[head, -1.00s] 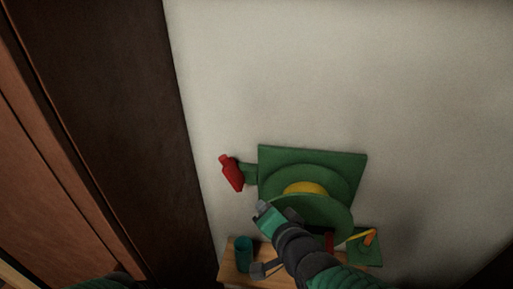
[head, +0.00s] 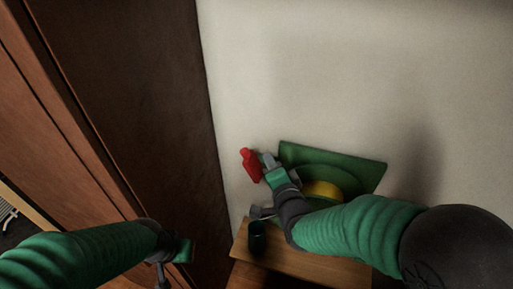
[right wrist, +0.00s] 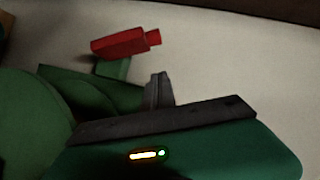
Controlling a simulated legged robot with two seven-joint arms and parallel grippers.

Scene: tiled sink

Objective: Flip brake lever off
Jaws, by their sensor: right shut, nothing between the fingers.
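The red lever (head: 250,165) sticks out at the left of the green wall-mounted device (head: 335,158). In the right wrist view the red lever (right wrist: 124,43) lies tilted at the top, on a green stub. My right gripper (head: 266,159) is shut and empty, just right of the lever in the head view.
A yellow hub (head: 320,189) sits in the green device, partly behind my right arm. A small wooden shelf (head: 290,262) below carries a dark green cup (head: 257,237). A brown wooden panel (head: 130,110) stands at the left. The pale wall above is clear.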

